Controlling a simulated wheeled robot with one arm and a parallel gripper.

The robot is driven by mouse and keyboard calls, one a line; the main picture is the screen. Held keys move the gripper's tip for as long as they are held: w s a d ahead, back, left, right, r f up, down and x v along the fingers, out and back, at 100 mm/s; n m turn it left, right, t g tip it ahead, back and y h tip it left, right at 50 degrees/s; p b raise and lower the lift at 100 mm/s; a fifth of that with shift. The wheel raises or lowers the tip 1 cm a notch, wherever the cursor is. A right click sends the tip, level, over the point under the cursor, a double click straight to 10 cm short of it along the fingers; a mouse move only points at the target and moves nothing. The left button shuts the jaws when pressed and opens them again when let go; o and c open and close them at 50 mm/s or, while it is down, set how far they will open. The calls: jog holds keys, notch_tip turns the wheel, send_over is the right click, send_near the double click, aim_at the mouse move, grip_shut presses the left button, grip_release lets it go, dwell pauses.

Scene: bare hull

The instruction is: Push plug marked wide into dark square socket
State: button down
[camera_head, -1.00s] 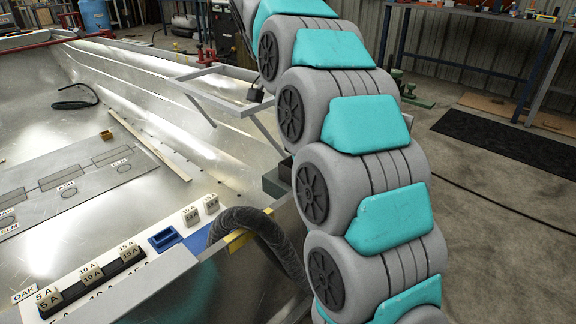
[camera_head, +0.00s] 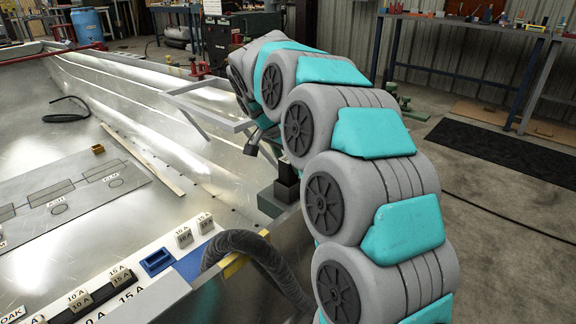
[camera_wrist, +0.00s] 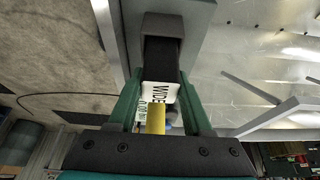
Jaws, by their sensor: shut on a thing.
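In the wrist view, my gripper (camera_wrist: 159,92) has its green fingers shut on the plug marked wide (camera_wrist: 158,95). The plug shows a white "WIDE" label and a yellow part nearer the camera. A dark square form lies straight beyond the label; I cannot tell whether the plug touches it. In the head view, the dark square socket (camera_head: 287,186) stands on a grey-green block at the hull's edge. My gripper (camera_head: 258,141) is up and left of it in the picture, partly hidden by my arm, with a dark piece at its end.
A light metal frame (camera_head: 212,112) sticks out close to my gripper. A ribbed dark hose (camera_head: 245,243), a blue tray (camera_head: 157,261) and labelled fuse blocks (camera_head: 78,299) lie nearer.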

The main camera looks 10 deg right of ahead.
jog(key=shift+f, duration=0.55)
jog(key=shift+f, duration=0.15)
jog(key=shift+c, duration=1.6)
grip_release()
jog(key=shift+r, duration=0.25)
jog(key=b+v, duration=0.1)
jog(key=v, duration=1)
jog(key=shift+r, duration=0.4)
jog(key=shift+s+a, duration=0.1)
